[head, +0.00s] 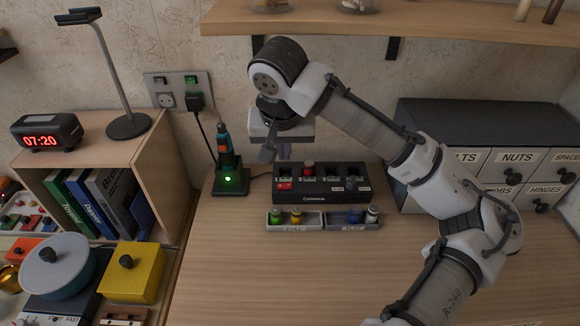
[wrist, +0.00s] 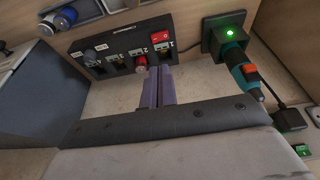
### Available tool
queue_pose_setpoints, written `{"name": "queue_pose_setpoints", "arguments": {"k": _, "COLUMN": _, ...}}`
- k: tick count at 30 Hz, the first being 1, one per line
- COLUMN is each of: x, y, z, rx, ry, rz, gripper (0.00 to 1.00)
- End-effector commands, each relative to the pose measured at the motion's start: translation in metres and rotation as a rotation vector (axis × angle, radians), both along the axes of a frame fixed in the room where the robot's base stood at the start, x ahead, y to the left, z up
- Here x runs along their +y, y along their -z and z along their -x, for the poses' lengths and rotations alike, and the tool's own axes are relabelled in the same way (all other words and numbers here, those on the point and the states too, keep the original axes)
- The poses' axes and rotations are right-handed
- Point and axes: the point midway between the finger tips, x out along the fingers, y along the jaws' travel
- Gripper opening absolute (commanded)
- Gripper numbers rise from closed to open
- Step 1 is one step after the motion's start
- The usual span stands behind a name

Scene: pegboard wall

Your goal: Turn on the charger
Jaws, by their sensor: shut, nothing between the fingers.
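The black charger (head: 325,197) stands on the desk below the wall, with a row of slots. Its red switch (head: 284,186) is at its left end; in the wrist view the switch (wrist: 160,37) shows at the upper right of the charger (wrist: 112,30). I cannot tell whether it is on. A red-topped battery (head: 308,167) and a grey-blue one (head: 351,183) sit in slots. My gripper (head: 284,157) is above and behind the charger's left part, pointing down, its fingers together and empty. In the wrist view the fingertips (wrist: 153,70) appear close to the red battery and switch.
Two small trays with batteries stand before the charger: the left tray (head: 294,228) and the right tray (head: 350,227). A teal screwdriver (head: 225,145) stands in a green-lit dock (head: 231,180) at left. Grey drawers (head: 486,165) stand at right. The front desk is clear.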

Motion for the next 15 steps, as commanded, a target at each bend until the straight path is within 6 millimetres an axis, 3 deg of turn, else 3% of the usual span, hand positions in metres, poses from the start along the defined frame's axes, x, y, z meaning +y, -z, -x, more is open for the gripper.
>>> {"name": "queue_pose_setpoints", "arguments": {"k": 15, "x": -0.0066, "y": 0.0048, "z": 0.0061, "rx": 0.035, "ry": 0.003, "rz": 0.023, "gripper": 0.0}}
